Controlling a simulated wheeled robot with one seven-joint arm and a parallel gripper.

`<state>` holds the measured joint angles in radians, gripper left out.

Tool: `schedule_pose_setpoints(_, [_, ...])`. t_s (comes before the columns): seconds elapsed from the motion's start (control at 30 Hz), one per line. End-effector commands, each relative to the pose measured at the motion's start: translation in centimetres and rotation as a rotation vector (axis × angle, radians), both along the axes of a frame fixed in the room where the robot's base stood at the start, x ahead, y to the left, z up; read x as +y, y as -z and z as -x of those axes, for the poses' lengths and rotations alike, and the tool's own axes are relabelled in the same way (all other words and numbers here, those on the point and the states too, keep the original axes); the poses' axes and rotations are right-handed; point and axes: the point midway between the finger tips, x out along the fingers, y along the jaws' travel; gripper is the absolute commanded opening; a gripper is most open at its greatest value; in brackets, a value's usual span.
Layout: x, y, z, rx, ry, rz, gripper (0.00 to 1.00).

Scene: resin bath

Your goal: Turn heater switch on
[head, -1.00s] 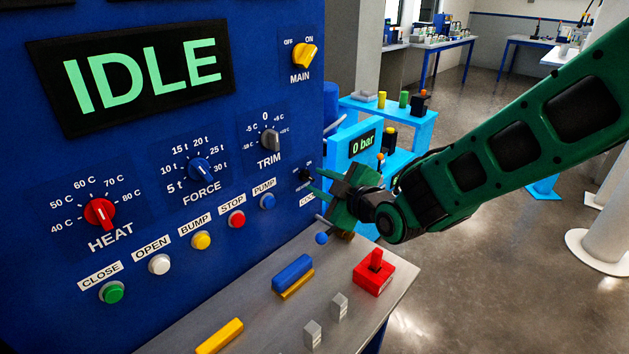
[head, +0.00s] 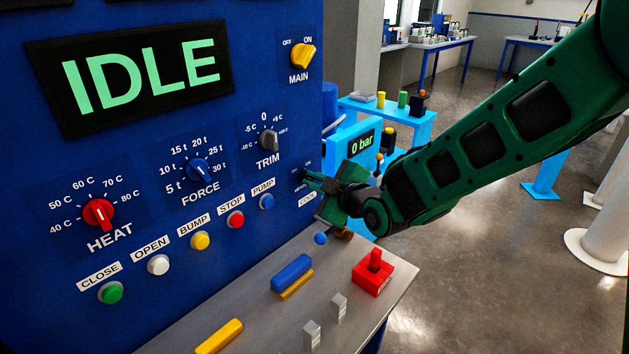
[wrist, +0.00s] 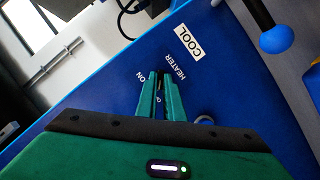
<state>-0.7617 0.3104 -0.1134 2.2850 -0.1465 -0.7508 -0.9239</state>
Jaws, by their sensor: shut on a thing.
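The heater switch is a small dark knob on the right edge of the blue panel (head: 130,190). In the head view my gripper (head: 308,178) hides most of it. In the wrist view the HEATER label (wrist: 174,66) and part of the ON and OFF lettering show around my fingertips. My gripper (wrist: 161,78) is shut on the dark knob between its fingertips, at the panel face. Which way the knob points cannot be told, as the fingers cover it.
The MAIN switch (head: 303,56) is yellow, above on the panel. A COOL label (wrist: 194,42) and a blue ball-ended lever (wrist: 277,38) are close to the gripper. Below, a grey shelf (head: 240,325) holds a red block with a lever (head: 373,272) and other small pieces.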

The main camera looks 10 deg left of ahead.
Motion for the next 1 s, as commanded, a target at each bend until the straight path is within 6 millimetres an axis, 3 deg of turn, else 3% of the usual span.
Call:
schedule_pose_setpoints(0.37, [-0.3, -0.6, -0.6, 0.122, 0.005, -0.082, 0.00])
schedule_pose_setpoints(1.0, [-0.7, -0.9, -1.3, 0.628, 0.006, -0.384, 0.00])
